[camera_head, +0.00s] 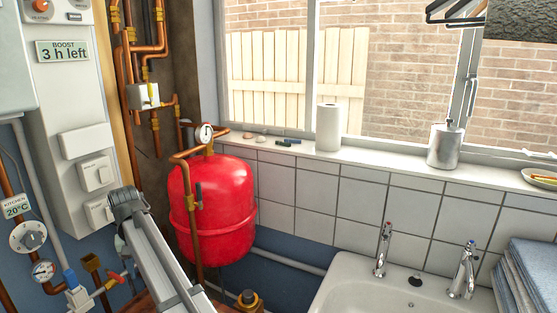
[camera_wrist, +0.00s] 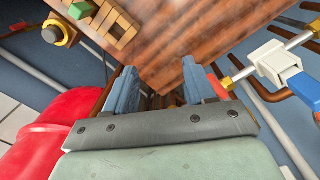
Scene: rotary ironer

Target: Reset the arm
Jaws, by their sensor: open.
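My gripper (camera_wrist: 158,68) shows in the wrist view. Its two blue fingers stand apart, with nothing held between them. Past the fingertips is a brown wooden surface (camera_wrist: 215,35); I cannot tell how far apart they are. Behind and between the fingers, some dark pipes or slats show. In the head view, the gripper's fingers cannot be made out.
A red tank (camera_head: 230,210) stands close by and shows at left in the wrist view (camera_wrist: 40,130). A valve with a blue end (camera_wrist: 275,62) and copper pipes are at right. A slatted wooden rack (camera_wrist: 112,25) lies on the wood. A sink (camera_head: 375,285) is at right.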

